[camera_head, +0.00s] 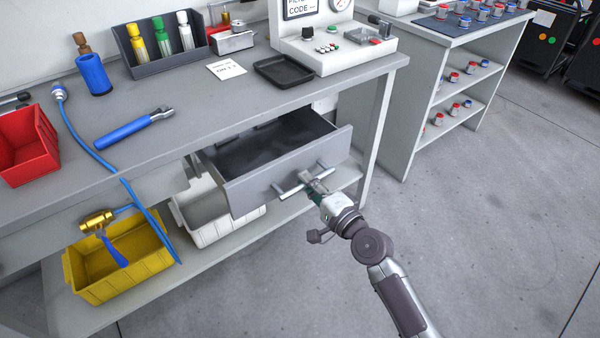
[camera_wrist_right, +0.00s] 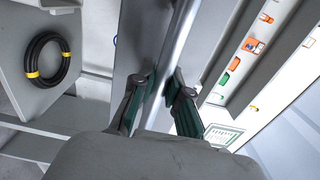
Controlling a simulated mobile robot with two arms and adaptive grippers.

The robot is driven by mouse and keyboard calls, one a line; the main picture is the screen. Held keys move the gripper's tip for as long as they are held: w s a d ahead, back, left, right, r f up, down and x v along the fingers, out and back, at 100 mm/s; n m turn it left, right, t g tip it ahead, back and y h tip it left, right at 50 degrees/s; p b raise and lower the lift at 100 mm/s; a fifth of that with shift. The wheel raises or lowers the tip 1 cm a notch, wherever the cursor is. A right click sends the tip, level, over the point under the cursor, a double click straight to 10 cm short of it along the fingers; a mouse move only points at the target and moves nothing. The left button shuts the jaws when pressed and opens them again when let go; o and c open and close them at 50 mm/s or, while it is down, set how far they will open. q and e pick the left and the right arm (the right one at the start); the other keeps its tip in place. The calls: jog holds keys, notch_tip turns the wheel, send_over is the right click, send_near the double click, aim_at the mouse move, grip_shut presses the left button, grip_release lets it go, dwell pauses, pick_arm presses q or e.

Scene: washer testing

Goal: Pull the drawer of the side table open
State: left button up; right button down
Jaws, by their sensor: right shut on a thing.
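The grey drawer (camera_head: 288,178) under the worktop of the grey table (camera_head: 225,95) stands out from the frame, and its dark inside shows from above. Its bar handle (camera_head: 292,187) runs across the drawer front. My right gripper (camera_head: 314,185) is at the handle's right part, shut on the bar. In the right wrist view the handle bar (camera_wrist_right: 180,45) passes between the two fingers of my right gripper (camera_wrist_right: 161,88), next to the drawer front (camera_wrist_right: 132,40). My left gripper is not in view.
A yellow bin (camera_head: 120,262) and a white bin (camera_head: 215,225) stand on the lower shelf. A blue hose (camera_head: 85,140) hangs over the table's front edge. The floor (camera_head: 480,220) at right is clear.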

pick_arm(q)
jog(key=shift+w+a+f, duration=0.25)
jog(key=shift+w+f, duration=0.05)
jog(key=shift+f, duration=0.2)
pick_arm(e)
jog(key=v, duration=0.7)
jog(key=shift+s, duration=0.15)
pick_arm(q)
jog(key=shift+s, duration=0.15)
pick_arm(e)
jog(key=shift+d, duration=0.15)
jog(key=c, duration=1.1)
grip_release()
jog(key=shift+c, duration=0.2)
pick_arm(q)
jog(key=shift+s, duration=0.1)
pick_arm(e)
jog(key=v, duration=1.2)
